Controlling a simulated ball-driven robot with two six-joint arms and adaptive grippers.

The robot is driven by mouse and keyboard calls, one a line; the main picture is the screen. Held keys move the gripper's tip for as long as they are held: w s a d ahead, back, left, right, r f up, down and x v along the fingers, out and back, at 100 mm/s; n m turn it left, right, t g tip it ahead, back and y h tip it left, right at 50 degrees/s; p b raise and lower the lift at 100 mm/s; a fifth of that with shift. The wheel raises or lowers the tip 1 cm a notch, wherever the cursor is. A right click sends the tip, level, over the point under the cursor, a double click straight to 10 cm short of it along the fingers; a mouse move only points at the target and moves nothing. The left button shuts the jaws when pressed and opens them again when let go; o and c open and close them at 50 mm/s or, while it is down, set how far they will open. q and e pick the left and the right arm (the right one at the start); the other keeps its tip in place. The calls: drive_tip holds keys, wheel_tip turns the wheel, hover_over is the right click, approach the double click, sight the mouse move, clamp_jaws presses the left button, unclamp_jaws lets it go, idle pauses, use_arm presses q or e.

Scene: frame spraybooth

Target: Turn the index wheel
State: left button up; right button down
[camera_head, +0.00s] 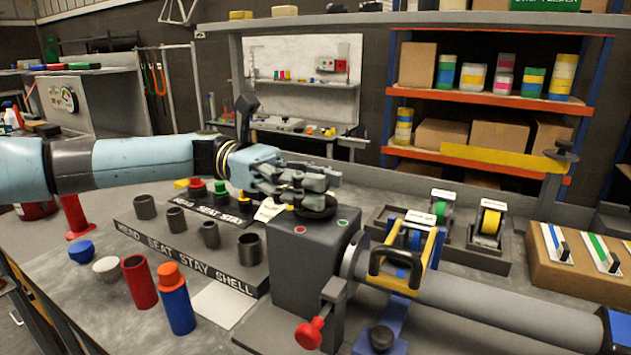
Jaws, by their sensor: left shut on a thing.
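A dark round wheel (317,207), which looks like the index wheel, sits on top of a grey housing (312,265). My left gripper (318,185) reaches in from the left and is shut on the wheel from above. Its fingers hide much of the wheel's upper side. The housing's top also bears a red button (299,230) and a green button (343,223). My right gripper is out of view.
A long grey tube (490,300) runs right from the housing, under a yellow clamp (427,262) with a black handle. A red knob (309,336) sticks out in front. A labelled rack (190,258) with dark sleeves stands left. Red (140,285) and blue (178,307) cylinders stand nearer.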

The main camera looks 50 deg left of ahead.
use_arm(q)
clamp_jaws()
drive_tip(key=shift+p, duration=0.45)
drive_tip(key=shift+r+n+t+p, duration=0.15)
drive_tip(key=shift+n+t+p, duration=0.15)
drive_tip(key=shift+t+p, duration=0.15)
drive_tip(key=n+t+y+p, duration=0.1)
drive_tip(key=p, duration=0.2)
drive_tip(key=n+t+y+p, duration=0.1)
drive_tip(key=t+p, duration=0.1)
drive_tip(key=p, duration=0.1)
drive_tip(key=n+t+y+p, duration=0.1)
drive_tip(key=n+t+p, duration=0.1)
drive_tip(key=p, duration=0.1)
drive_tip(key=shift+r+t, duration=0.25)
drive_tip(key=shift+r, duration=0.1)
drive_tip(key=n+t+y+p, duration=0.1)
drive_tip(key=y+p, duration=0.1)
drive_tip(key=n+t+y+p, duration=0.2)
drive_tip(key=p, duration=0.1)
drive_tip(key=n+t+y+p, duration=0.2)
drive_tip(key=p, duration=0.1)
drive_tip(key=shift+f+y, duration=0.25)
drive_tip(key=shift+y, duration=0.05)
drive_tip(key=shift+f+n+t+y+p, duration=0.1)
drive_tip(key=shift+n+t+y+p, duration=0.55)
drive_tip(key=shift+n+y, duration=0.35)
drive_tip(key=shift+f+n+t+y+p, duration=0.15)
drive_tip(key=shift+n+t+y+p, duration=0.25)
drive_tip(key=shift+n+y, duration=0.9)
